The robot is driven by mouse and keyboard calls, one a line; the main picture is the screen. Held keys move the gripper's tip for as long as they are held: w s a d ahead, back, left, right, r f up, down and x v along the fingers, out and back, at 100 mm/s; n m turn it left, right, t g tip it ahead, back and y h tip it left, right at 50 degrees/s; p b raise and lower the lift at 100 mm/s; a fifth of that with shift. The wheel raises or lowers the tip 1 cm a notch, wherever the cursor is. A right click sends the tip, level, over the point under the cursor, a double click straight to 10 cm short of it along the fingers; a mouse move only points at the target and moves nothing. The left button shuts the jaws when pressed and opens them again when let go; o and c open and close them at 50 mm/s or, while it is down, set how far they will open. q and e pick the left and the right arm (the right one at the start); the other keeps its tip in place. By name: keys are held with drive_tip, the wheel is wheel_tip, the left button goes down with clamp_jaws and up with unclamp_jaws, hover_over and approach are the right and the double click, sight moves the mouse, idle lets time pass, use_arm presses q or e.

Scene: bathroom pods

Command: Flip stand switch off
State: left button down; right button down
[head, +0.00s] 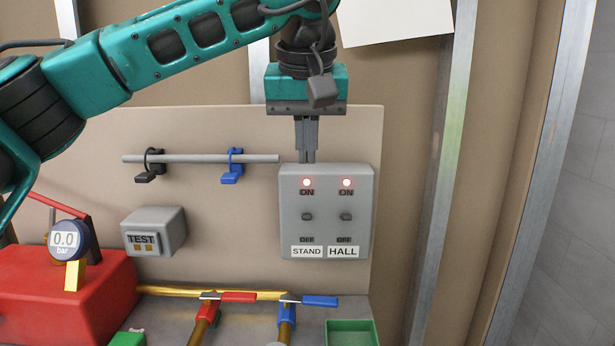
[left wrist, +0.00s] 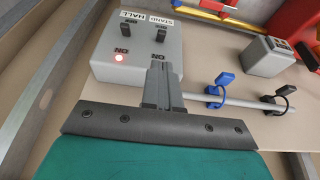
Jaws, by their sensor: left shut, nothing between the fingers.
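The grey switch box (head: 326,236) is on the beige panel, with a STAND label (head: 307,252) at lower left and a HALL label beside it. The stand switch (head: 307,216) is a small dark knob under a lit red lamp marked ON. The hall switch (head: 346,216) has a lit red lamp too. I cannot tell which way either knob tilts. My left gripper (head: 307,160) is shut and empty, pointing down at the box's top edge above the stand lamp. In the left wrist view its fingertips (left wrist: 158,66) are below the stand switch (left wrist: 161,34) and hide its lamp. My right gripper is not in view.
A grey rail (head: 200,159) with a black and a blue padlock-like clip runs left of the box. A TEST box (head: 155,232) is lower left. Pipes with a red valve handle (head: 238,296) and a blue one (head: 320,301) lie below, beside a green tray (head: 351,323).

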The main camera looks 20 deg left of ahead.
sight(308, 214)
use_arm(q)
drive_tip(key=b+x, duration=0.1)
drive_tip(key=x, duration=0.8)
drive_tip(key=shift+w+f, duration=0.1)
drive_tip(key=shift+f, duration=0.1)
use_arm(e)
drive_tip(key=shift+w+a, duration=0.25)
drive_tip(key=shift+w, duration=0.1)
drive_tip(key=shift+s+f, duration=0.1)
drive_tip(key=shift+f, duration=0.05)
